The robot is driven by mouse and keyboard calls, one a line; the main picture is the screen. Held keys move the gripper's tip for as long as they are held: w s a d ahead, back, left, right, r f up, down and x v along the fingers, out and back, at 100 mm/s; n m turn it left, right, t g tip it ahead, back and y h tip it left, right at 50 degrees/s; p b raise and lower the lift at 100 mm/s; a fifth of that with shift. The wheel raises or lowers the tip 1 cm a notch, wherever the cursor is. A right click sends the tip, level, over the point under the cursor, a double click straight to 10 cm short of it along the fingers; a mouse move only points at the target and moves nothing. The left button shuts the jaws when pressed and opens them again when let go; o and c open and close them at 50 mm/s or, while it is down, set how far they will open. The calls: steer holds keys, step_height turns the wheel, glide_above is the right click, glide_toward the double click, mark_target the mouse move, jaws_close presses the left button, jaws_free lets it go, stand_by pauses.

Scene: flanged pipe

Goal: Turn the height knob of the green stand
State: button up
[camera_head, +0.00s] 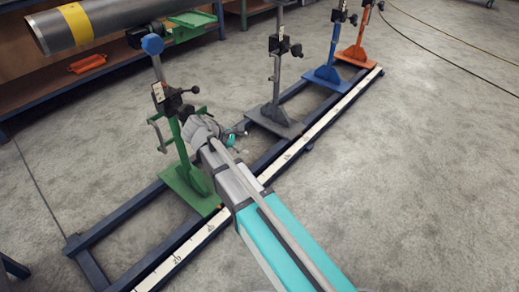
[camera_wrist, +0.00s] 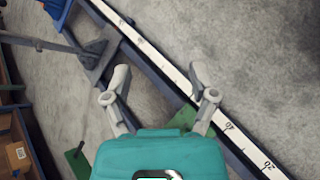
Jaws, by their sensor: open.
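The green stand (camera_head: 189,168) stands upright at the left of the head view, on a dark blue floor frame. Its black clamp carries a black knob (camera_head: 193,90) on the right side, and a crank-like handle (camera_head: 160,138) juts out lower left. My gripper (camera_head: 237,131) is small and partly hidden by my wrist, right of the stand's column and below the knob, apart from it. In the wrist view my gripper (camera_wrist: 160,82) shows two grey fingers spread wide with nothing between them. Green base parts (camera_wrist: 78,160) show beside it; the knob does not show there.
A grey stand (camera_head: 275,112), a blue stand (camera_head: 328,72) and an orange stand (camera_head: 358,50) follow along the frame, beside a white scale (camera_head: 300,140).

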steer(key=shift+s+d+f+m+g+y+p, duration=0.2)
steer(key=shift+s+d+m, duration=0.25)
steer(key=shift+d, duration=0.45)
steer(key=shift+s+d+f+m+g+y+p, duration=0.15)
steer(key=shift+s+d+m+g, duration=0.25)
steer(key=shift+d, duration=0.45)
steer(key=shift+s+d+m+g+y+p, duration=0.2)
steer(key=shift+s+d+m, duration=0.2)
steer(key=shift+d, duration=0.5)
steer(key=shift+w+a, duration=0.1)
